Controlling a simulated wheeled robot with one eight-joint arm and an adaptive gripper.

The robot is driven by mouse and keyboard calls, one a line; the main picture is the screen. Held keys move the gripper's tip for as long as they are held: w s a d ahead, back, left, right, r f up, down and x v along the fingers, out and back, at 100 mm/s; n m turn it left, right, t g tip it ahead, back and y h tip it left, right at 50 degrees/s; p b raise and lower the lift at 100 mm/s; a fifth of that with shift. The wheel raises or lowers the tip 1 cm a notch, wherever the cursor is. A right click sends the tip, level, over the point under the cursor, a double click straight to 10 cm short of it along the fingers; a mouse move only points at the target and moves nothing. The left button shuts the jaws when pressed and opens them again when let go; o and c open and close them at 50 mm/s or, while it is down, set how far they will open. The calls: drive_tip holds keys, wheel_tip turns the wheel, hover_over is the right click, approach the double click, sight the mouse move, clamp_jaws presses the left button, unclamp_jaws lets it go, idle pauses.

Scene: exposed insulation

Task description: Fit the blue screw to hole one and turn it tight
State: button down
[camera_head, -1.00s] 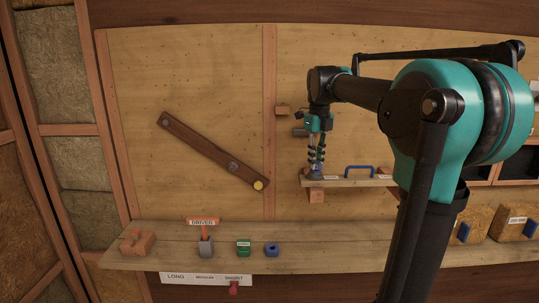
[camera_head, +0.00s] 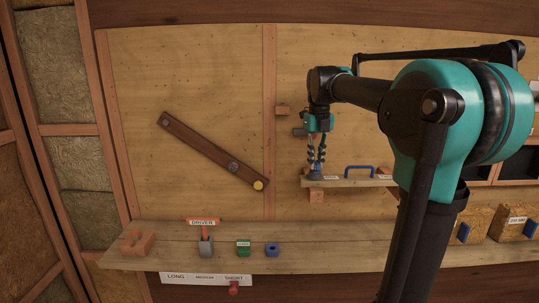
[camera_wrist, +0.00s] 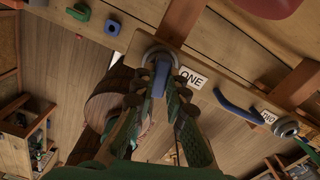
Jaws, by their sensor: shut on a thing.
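My gripper (camera_head: 316,166) points down at the left end of a small wooden shelf (camera_head: 350,183) on the wall. In the wrist view my gripper (camera_wrist: 163,82) is shut on the blue screw (camera_wrist: 160,79), which stands at a grey metal ring, hole one (camera_wrist: 152,53), beside the label "ONE" (camera_wrist: 192,77). The screw's lower end is hidden in the ring, so I cannot tell how deep it sits. Hole two (camera_wrist: 286,127) is a second metal ring farther along the shelf, near the label "TWO".
A blue bar handle (camera_head: 360,168) rises from the shelf between the holes. On the bench (camera_head: 330,255) below stand an orange-handled driver (camera_head: 203,229) in a grey holder, a green block (camera_head: 243,248) and a blue block (camera_head: 272,250). A brown slanted board (camera_head: 205,147) is on the wall.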

drive_tip(key=shift+s+f, duration=0.2)
drive_tip(key=shift+f, duration=0.25)
drive_tip(key=c, duration=1.5)
unclamp_jaws()
drive_tip(key=shift+w, duration=0.15)
drive_tip(key=shift+o, duration=0.2)
drive_tip(key=shift+r, duration=0.1)
drive_tip(key=shift+w+r, duration=0.1)
drive_tip(key=shift+r, duration=4.35)
drive_tip(key=shift+c, duration=0.5)
